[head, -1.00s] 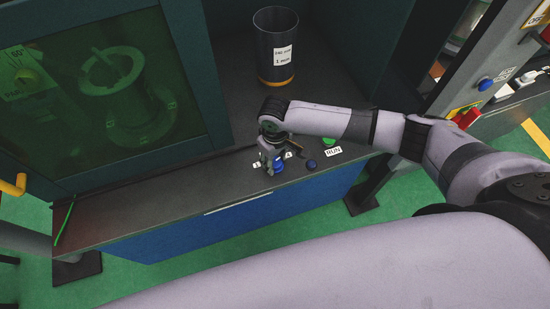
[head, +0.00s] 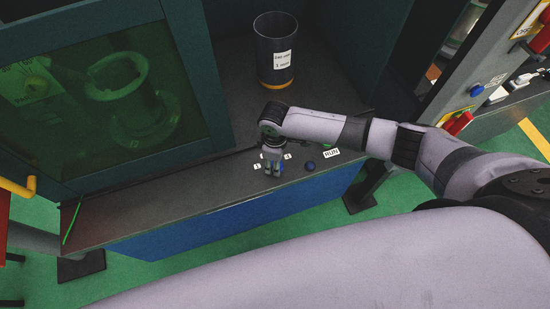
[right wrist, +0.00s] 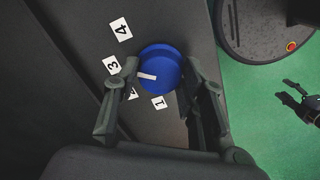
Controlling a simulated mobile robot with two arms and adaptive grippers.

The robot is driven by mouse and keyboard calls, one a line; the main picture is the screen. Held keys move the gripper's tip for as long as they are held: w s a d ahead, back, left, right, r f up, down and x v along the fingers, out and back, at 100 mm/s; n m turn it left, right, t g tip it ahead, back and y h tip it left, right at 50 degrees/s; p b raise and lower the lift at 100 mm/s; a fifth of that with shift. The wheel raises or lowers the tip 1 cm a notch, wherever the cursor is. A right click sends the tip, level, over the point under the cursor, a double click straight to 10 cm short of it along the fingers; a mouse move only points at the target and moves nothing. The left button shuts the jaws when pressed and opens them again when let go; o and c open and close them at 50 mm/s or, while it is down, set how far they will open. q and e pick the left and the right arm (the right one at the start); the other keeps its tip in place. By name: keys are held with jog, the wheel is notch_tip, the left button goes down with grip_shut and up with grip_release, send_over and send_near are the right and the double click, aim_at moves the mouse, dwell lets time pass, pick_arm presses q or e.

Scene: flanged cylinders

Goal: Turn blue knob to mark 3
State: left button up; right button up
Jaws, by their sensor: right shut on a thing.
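The blue knob (right wrist: 165,60) sits on the dark counter top, with a white pointer line on its face. The line points left in the right wrist view, between label 3 (right wrist: 112,65) and the partly hidden label 2 (right wrist: 132,94), closer to 3. Label 4 (right wrist: 120,29) and label 1 (right wrist: 158,102) are also around it. My right gripper (right wrist: 160,68) is shut on the knob, one finger on each side. In the head view the right gripper (head: 272,166) mostly hides the knob. My left gripper (right wrist: 282,90) shows at the right wrist view's edge, fingers apart and empty.
A dark round button (head: 310,166) and a RUN label (head: 331,154) lie right of the gripper on the counter (head: 150,196). A dark bin (head: 275,70) stands behind. A glazed door (head: 95,100) is at left.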

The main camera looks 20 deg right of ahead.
jog(key=shift+r+n, duration=0.1)
jog(key=shift+n, duration=1)
jog(key=o, duration=1.2)
jog(key=shift+c, duration=0.2)
notch_tip(320, 180, up, 12)
